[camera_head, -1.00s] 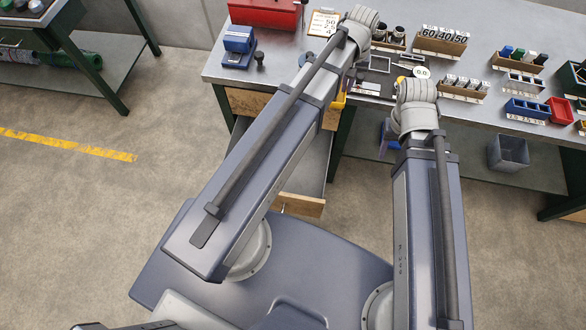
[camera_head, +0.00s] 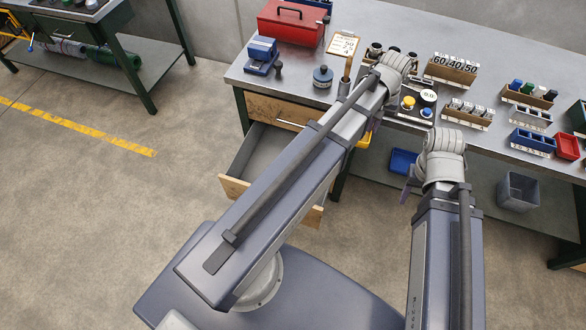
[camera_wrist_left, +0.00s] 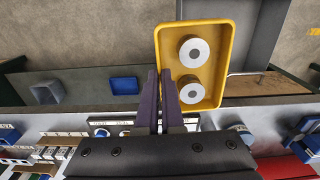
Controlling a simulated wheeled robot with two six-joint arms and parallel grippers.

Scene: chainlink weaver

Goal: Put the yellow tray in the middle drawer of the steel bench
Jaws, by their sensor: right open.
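The yellow tray (camera_wrist_left: 232,68) carries two white rolls (camera_wrist_left: 194,51) in the left wrist view. My left gripper (camera_wrist_left: 161,72) has its purple fingers closed on the tray's side wall. In the head view my left arm hides most of this; only a yellow edge of the tray (camera_head: 364,140) shows in front of the bench. A drawer of the steel bench (camera_head: 262,160) stands pulled out below a closed wooden-fronted drawer (camera_head: 280,112). In the left wrist view the open grey drawer (camera_wrist_left: 262,40) lies beside the tray. My right gripper (camera_head: 408,186) is open, mostly hidden by its arm, before the bench.
A blue tray (camera_head: 403,161) and a grey bin (camera_head: 518,191) are on the lower shelf. The benchtop holds a blue vise (camera_head: 262,55), a red toolbox (camera_head: 291,22) and several small boxes and parts. The floor left of the open drawer is clear.

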